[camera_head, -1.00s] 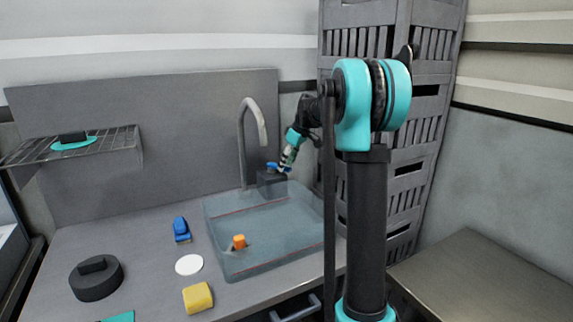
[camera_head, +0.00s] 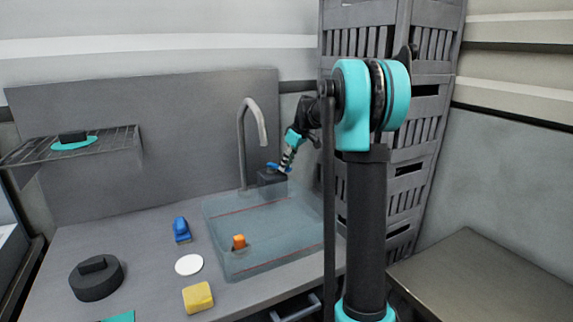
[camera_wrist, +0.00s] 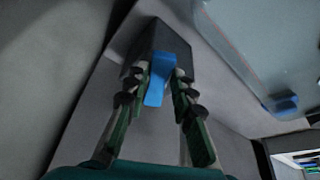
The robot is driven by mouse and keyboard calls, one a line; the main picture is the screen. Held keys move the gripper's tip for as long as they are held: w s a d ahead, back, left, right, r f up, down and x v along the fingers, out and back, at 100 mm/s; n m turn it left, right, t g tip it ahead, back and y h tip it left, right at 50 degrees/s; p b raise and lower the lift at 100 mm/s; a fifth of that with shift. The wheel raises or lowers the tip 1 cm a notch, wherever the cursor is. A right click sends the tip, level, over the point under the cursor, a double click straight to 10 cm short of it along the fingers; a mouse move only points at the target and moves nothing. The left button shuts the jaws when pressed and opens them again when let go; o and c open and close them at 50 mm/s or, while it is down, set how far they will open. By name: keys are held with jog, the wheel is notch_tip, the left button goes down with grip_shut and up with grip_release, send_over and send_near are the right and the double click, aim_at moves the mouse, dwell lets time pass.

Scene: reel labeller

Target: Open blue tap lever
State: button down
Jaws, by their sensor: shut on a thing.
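The blue tap lever (camera_wrist: 160,78) sticks out from a dark box-shaped block (camera_wrist: 165,42) in the wrist view. In the head view the lever (camera_head: 278,168) lies on top of that block (camera_head: 271,179), behind the basin and right of the spout. My gripper (camera_wrist: 158,84) has one finger on each side of the lever and is shut on it. In the head view my gripper (camera_head: 284,168) comes down on the lever from the upper right, and its fingertips are too small to make out. The grey curved spout (camera_head: 242,140) stands upright left of the block.
A see-through basin (camera_head: 225,270) with an orange piece (camera_head: 239,241) lies in front of the tap. A blue object (camera_head: 182,230), a white disc (camera_head: 189,265), a yellow block (camera_head: 198,297) and a dark round item (camera_head: 96,278) sit left on the counter. A dark slatted rack (camera_head: 400,160) stands behind my arm.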

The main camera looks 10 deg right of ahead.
aim_at(274, 166)
jog(key=shift+s+a+m+t+h, duration=0.25)
jog(key=shift+s+a+m+h, duration=0.4)
jog(key=shift+m, duration=0.85)
jog(key=shift+s+a+m+t+h, duration=0.1)
jog(key=shift+a+m+t+h, duration=0.25)
jog(key=shift+a+m, duration=0.9)
jog(key=shift+s+a+m+t+h, duration=0.2)
jog(key=shift+s+a+m+h, duration=0.3)
jog(key=shift+m, duration=1.25)
jog(key=shift+w+a, duration=0.1)
jog(key=c, duration=1.3)
grip_release()
jog(key=shift+r, duration=0.1)
